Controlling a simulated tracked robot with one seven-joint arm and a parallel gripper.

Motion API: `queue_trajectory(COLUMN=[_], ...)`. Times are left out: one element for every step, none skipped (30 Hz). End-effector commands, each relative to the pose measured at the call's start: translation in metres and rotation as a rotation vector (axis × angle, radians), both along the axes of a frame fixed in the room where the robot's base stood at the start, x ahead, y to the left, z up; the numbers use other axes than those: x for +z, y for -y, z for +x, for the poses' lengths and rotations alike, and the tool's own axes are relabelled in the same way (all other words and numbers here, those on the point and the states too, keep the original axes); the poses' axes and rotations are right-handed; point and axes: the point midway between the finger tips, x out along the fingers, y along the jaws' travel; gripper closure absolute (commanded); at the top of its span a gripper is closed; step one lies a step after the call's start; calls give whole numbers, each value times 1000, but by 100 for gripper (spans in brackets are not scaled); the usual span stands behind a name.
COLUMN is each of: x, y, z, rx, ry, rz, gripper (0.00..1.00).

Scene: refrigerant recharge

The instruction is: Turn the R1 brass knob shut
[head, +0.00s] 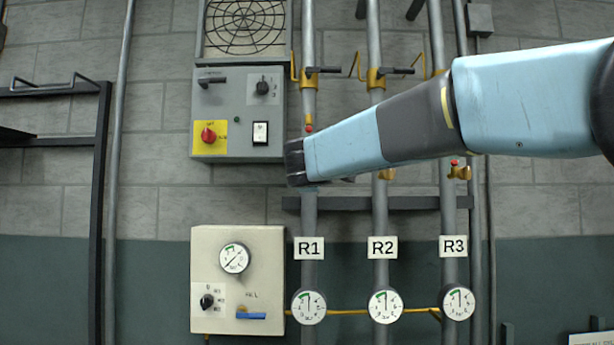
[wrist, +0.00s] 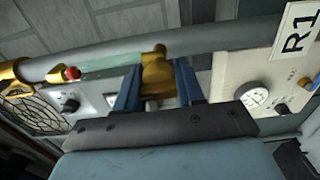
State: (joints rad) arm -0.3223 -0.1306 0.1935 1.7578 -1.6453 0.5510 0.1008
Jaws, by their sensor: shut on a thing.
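The R1 brass knob (wrist: 156,70) shows in the wrist view on the grey R1 pipe (wrist: 215,40). My gripper (wrist: 158,88) has one blue finger on each side of the knob and is shut on it. In the head view my gripper (head: 296,163) is at the R1 pipe (head: 309,215) and hides the knob. The R1 label (head: 308,247) is below on the same pipe; it also shows in the wrist view (wrist: 298,38). A small red-capped brass fitting (head: 309,128) sits just above my gripper. How far the knob is turned cannot be told.
Similar brass knobs on the R2 pipe (head: 385,174) and R3 pipe (head: 459,173) stand to the right. A grey control box (head: 236,140) is at upper left, and a cream gauge box (head: 208,257) at lower left. A dark rail (head: 345,203) crosses behind the pipes.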

Motion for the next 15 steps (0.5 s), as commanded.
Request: queue_trajectory(x=[-5, -5, -5, -5, -5, -5, -5, -6, -6, -5, -5, -5, -5, -4, -4], y=[-3, -3, -4, -4, -4, -4, -4, -4, -4, -4, -4, -4, -4, -3, -3], z=[0, 0, 0, 0, 0, 0, 0, 0, 0, 0, 0, 0, 0, 0, 0], rx=[6, 6, 6, 6, 7, 7, 7, 7, 7, 7, 7, 7, 6, 6, 5], ry=[-8, -8, -8, -8, -8, -8, -9, -9, -9, -8, -8, -7, -7, -7, -6], rz=[-3, -3, -3, -3, -3, -3, -3, -3, -3, -3, -3, -2, -2, -2, -2], gripper=[92, 92, 92, 92, 92, 92, 92, 92, 59, 56, 53, 50, 47, 44, 40])
